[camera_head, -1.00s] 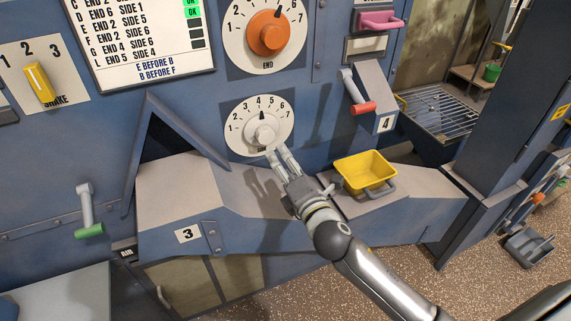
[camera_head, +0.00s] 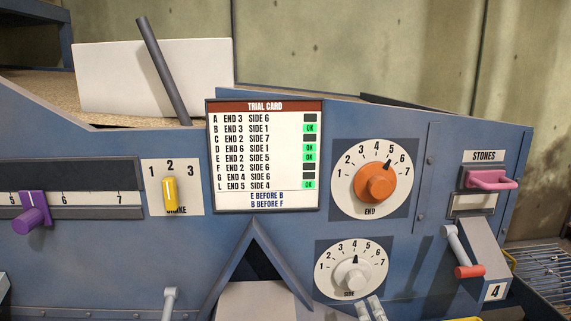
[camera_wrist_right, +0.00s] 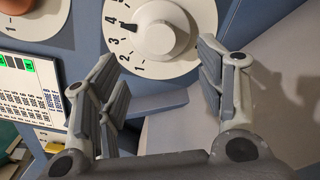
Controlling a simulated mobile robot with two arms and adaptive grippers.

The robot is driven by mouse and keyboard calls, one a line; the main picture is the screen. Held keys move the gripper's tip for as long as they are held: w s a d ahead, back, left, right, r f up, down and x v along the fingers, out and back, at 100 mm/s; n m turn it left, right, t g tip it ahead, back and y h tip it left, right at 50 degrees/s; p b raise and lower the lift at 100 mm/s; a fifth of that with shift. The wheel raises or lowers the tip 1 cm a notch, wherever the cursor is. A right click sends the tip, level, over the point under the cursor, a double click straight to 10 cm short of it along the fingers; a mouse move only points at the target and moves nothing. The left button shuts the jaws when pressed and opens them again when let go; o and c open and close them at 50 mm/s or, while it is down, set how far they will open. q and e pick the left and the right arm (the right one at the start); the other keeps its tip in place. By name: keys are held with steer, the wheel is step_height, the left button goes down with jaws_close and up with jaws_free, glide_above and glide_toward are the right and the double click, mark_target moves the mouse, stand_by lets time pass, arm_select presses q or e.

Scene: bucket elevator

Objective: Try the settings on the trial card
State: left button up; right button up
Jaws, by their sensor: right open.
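The trial card (camera_head: 264,155) hangs centre in the head view. Its rows B, D, E and L show green OK; A, C, F and G are dark. Its foot reads "E before B, B before F". The orange END dial (camera_head: 376,183) points at 5. The white SIDE dial (camera_head: 352,275) points at about 4; its knob also shows in the right wrist view (camera_wrist_right: 165,38). My right gripper (camera_head: 375,309) is just below the SIDE dial, only its fingertips showing. In the wrist view (camera_wrist_right: 157,57) its fingers are open and empty, apart from the knob. My left gripper is out of view.
A yellow SHAKE lever (camera_head: 170,194) stands near 2. A purple slider (camera_head: 33,212) sits on a scale at left. A pink STONES handle (camera_head: 489,180) and a red-tipped lever (camera_head: 468,271) are at right. A roof-shaped hood (camera_head: 259,262) rises below the card.

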steer(key=m+p, duration=0.5)
steer(key=m, duration=1.5)
glide_toward(381, 188)
steer(key=shift+m, duration=0.3)
steer(key=w+p, duration=0.3)
steer(key=w, duration=0.6)
steer(key=shift+w+a+r+p, duration=0.1)
steer(key=shift+a+p, duration=0.05)
steer(key=shift+p, duration=0.25)
steer(key=shift+w, duration=0.45)
steer(key=shift+c, duration=0.3)
